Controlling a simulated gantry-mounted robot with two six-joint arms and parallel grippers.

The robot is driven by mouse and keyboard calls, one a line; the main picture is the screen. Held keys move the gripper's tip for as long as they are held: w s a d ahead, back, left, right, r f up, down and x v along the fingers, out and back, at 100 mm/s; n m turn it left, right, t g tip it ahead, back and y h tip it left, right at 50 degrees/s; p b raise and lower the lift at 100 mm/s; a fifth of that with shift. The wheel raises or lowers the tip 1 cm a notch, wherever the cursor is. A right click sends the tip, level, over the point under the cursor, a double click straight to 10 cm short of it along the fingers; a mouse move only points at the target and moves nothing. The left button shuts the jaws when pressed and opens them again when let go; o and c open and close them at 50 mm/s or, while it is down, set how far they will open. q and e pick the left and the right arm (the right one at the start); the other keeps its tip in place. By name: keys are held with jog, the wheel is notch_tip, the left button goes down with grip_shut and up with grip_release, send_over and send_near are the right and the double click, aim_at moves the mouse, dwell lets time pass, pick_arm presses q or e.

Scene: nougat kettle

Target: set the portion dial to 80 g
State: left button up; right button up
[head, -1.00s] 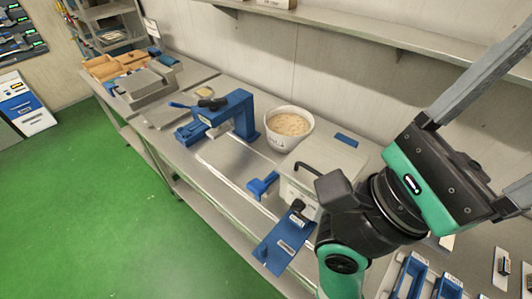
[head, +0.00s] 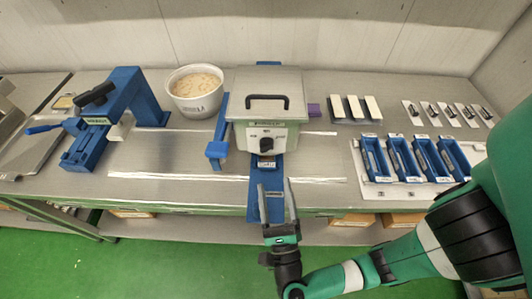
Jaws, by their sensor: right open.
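The portion dial (head: 266,145) is a dark knob on the pale front of a metal-lidded machine (head: 264,95) in the middle of the bench. Its scale marks are too small to read, so I cannot tell its setting. My right gripper (head: 276,186) is in front of and below the dial, fingers pointing toward the machine. It is open and empty, apart from the dial, over a blue plate (head: 271,208) that sticks out from the machine's front. My left gripper is not in view.
Left of the machine are a blue stop (head: 216,150), a white tub of nougat (head: 196,92) and a blue press (head: 125,105). Right are several pale blocks (head: 352,108), blue trays (head: 405,157) and small tagged parts (head: 447,112). Bare bench lies left of the machine.

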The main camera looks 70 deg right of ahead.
aim_at(267, 147)
jog(key=x, duration=1)
jog(key=shift+p, duration=0.45)
jog(key=shift+r, duration=0.1)
grip_shut()
